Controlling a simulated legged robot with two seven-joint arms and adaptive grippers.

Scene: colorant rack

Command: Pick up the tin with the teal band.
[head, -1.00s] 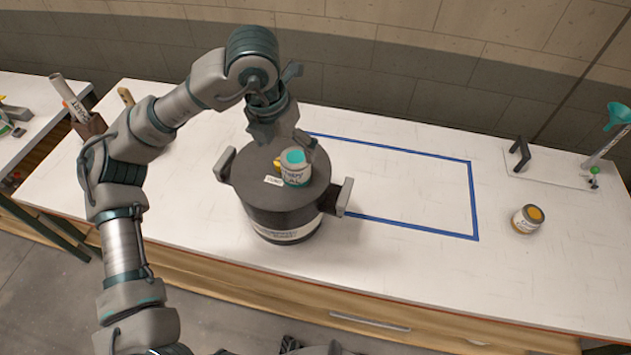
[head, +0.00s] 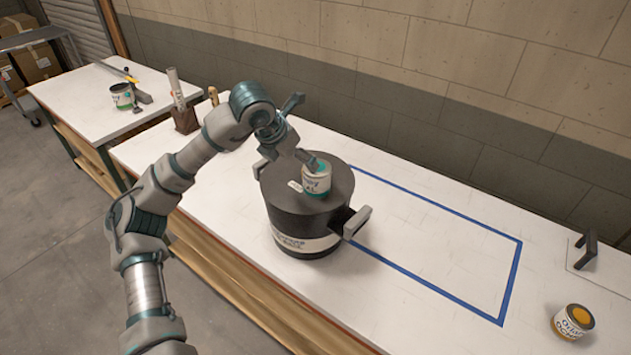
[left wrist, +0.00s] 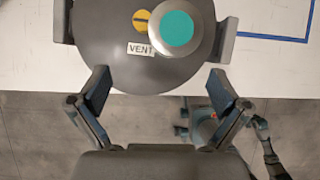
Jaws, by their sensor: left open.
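A small tin (head: 316,184) with a teal top and a pale label stands upright on the lid of a dark pot (head: 283,222). In the left wrist view its round teal top (left wrist: 178,29) shows beyond my fingers. My left gripper (head: 304,132) is above and behind the tin in the head view, with one finger overlapping the tin's upper edge. In the left wrist view my left gripper (left wrist: 161,90) is open with nothing between its fingers. Another tin (head: 122,96) with a greenish band stands on the far left table.
The pot has side handles (head: 349,222); its lid carries a VENT label (left wrist: 141,49) and a yellow disc (left wrist: 141,20). An ochre tin (head: 571,322) stands at the right. Blue tape (head: 440,210) outlines a clear area on the white worktop. A brown holder (head: 185,119) stands at left.

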